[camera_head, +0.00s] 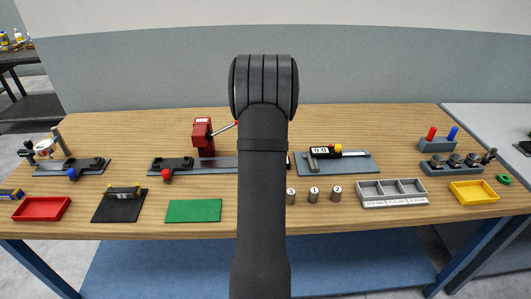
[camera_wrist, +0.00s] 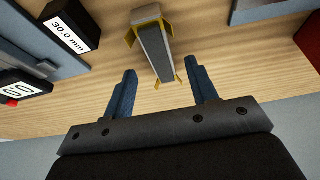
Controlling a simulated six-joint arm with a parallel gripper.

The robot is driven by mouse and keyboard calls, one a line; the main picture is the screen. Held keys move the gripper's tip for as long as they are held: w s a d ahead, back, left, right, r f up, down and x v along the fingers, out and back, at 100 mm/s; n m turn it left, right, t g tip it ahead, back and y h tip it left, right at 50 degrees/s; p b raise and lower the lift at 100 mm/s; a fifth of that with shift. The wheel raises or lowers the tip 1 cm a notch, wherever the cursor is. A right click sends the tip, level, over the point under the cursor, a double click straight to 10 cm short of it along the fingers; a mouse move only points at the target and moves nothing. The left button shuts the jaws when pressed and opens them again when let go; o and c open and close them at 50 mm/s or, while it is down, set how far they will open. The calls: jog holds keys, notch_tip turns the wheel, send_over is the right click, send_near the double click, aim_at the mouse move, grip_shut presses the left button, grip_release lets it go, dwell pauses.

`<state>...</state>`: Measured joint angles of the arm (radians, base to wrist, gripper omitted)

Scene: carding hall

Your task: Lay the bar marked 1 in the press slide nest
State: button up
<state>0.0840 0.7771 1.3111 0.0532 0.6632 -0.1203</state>
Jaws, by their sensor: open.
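Three small grey cylinders stand in a row right of my arm in the head view. The middle one (camera_head: 314,196) seems to be marked 1; the left one (camera_head: 291,197) and right one (camera_head: 337,194) have marks too small to read surely. The red press (camera_head: 202,134) stands left of my arm, with a dark slide block (camera_head: 172,163) and red knob in front. Whether its nest is empty is too small to tell. My gripper (camera_wrist: 160,67) is open and empty in the wrist view, above the table; my arm hides it in the head view.
A gauge (camera_head: 322,153), a three-part tray (camera_head: 392,202), a green mat (camera_head: 194,211) and red (camera_head: 41,209) and yellow trays (camera_head: 474,193) stand around.

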jog(key=shift+x, duration=1.5)
jog(key=shift+a, duration=0.1)
jog(key=shift+c, duration=0.2)
grip_shut()
